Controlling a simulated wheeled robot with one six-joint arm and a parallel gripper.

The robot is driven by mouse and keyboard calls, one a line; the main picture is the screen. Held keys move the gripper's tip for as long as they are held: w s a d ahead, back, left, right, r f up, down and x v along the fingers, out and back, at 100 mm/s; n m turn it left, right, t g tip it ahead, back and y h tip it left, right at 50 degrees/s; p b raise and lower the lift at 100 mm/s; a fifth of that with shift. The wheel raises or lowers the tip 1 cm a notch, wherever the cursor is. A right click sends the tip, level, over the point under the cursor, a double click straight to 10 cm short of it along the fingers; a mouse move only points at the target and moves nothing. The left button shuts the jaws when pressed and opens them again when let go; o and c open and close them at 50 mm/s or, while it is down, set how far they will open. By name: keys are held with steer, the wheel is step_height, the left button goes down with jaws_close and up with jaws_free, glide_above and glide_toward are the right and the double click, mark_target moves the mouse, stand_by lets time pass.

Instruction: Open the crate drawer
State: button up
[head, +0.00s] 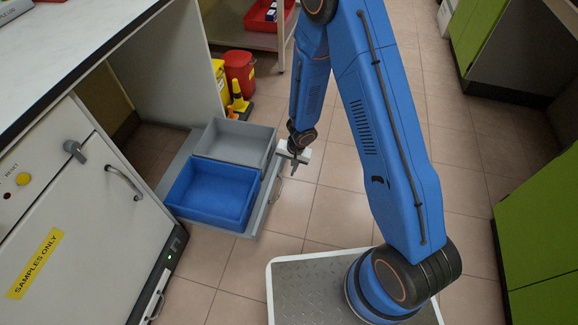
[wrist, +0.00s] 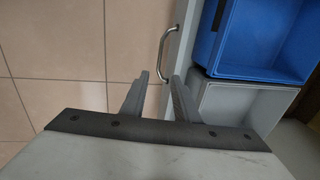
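The crate drawer (head: 247,227) is pulled out from under the counter at floor level. It carries a blue crate (head: 212,190) and a grey crate (head: 237,142). Both also show in the wrist view, the blue crate (wrist: 262,40) above the grey crate (wrist: 240,105). A metal bar handle (wrist: 163,52) is on the drawer's front. My gripper (wrist: 160,76) is open, its two fingers apart on either side of the handle's near end. I cannot tell whether they touch it. In the head view my gripper (head: 292,168) is at the drawer's front, partly hidden by my arm.
A white cabinet (head: 80,215) with a yellow label stands left of the drawer. A red bin (head: 239,72) and yellow containers (head: 220,80) stand behind it. Tiled floor (head: 335,215) is clear right of the drawer. Green cabinets (head: 540,230) line the right side.

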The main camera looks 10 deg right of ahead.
steer(key=shift+d+r, duration=0.25)
steer(key=shift+r, duration=0.85)
steer(key=shift+r, duration=0.1)
